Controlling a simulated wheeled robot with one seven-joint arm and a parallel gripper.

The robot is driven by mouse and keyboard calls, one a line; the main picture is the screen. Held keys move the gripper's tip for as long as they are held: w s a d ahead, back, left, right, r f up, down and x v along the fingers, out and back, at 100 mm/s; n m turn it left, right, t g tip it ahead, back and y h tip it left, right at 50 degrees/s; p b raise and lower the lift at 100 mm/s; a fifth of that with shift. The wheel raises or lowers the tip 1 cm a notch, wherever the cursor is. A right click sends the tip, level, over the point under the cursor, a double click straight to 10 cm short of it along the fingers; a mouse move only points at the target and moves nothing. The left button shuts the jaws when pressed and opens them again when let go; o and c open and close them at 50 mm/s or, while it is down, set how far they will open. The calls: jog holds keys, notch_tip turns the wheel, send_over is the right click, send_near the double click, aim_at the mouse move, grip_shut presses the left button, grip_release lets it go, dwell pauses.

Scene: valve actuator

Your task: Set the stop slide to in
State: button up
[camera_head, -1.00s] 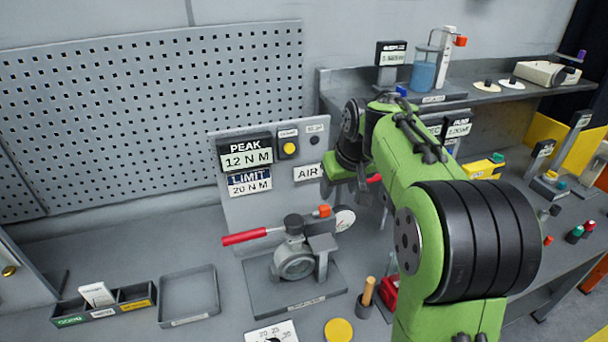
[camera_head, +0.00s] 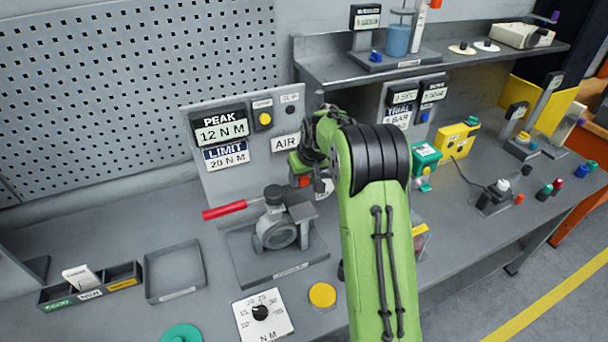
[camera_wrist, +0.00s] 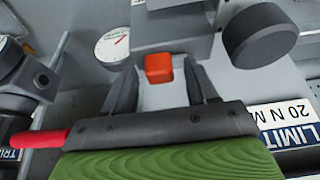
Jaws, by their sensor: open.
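The valve actuator (camera_head: 272,236) stands on a grey base plate, with a red lever handle (camera_head: 225,211) pointing left and a dark round cap on top. A small orange block (camera_wrist: 159,68), which looks like the stop slide's tab, sits on a grey bracket; it also shows in the head view (camera_head: 302,181). My gripper (camera_wrist: 163,77) is open, with one finger on each side of the orange block and a visible gap to it. In the head view my gripper (camera_head: 301,169) is just above the block, partly hidden by my arm. I cannot read the slide's position.
A panel (camera_head: 190,150) with PEAK and LIMIT displays stands close behind the actuator. A round white gauge (camera_wrist: 112,46) is beside the bracket. An empty tray (camera_head: 174,270), a dial plate (camera_head: 262,314) and a yellow disc (camera_head: 322,295) lie in front.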

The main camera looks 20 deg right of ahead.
jog(key=shift+w+f, duration=0.1)
jog(key=shift+f, duration=0.05)
jog(key=shift+c, duration=1.3)
grip_shut()
jog(key=shift+a+b, duration=0.5)
jog(key=shift+a, duration=0.95)
jog(key=shift+o, duration=1.3)
grip_release()
jog(key=shift+d, duration=0.15)
